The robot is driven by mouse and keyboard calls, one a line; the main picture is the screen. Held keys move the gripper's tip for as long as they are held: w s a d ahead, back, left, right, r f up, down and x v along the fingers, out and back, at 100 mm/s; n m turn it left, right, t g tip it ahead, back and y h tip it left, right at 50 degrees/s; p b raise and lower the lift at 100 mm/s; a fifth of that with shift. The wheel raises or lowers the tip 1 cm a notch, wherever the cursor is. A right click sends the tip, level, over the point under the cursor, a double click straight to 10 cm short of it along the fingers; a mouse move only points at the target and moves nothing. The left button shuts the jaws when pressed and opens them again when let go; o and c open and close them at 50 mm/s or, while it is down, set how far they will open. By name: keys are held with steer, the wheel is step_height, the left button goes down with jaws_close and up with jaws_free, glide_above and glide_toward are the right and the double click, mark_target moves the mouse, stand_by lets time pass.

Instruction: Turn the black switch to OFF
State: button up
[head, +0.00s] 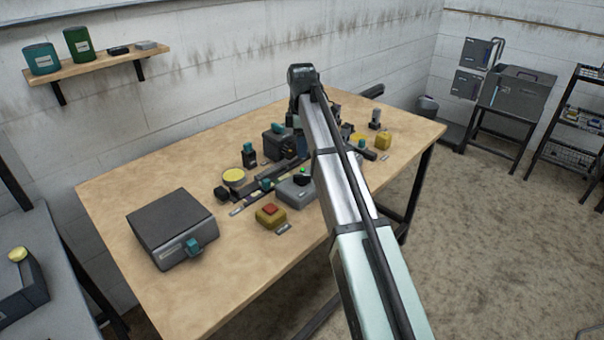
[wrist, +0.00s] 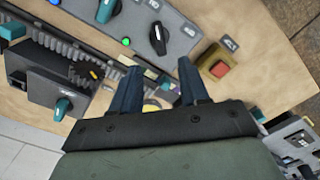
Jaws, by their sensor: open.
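The black switch (wrist: 158,38) is a pointed knob on a grey panel (wrist: 180,22) at the top of the wrist view. A small pale label (wrist: 190,31) lies to its right; I cannot read it. A lit green lamp (wrist: 126,42) and a teal knob (wrist: 107,10) are to its left. My gripper (wrist: 158,66) is open and empty, its two dark fingers spread just below the switch in the picture and apart from it. In the head view my arm hides most of the gripper, and I cannot make out the black switch clearly.
A yellow box with a red button (wrist: 217,68) stands right of the panel. Dark devices with teal parts (wrist: 62,100) are at the left. In the head view a grey lidded box (head: 170,222) sits on the wooden table (head: 115,185), with bare tabletop around it.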

mark_target(302, 175)
step_height(302, 175, down, 11)
steer(key=shift+r, duration=0.15)
stand_by(0.4)
steer(key=shift+c, duration=0.3)
jaws_close()
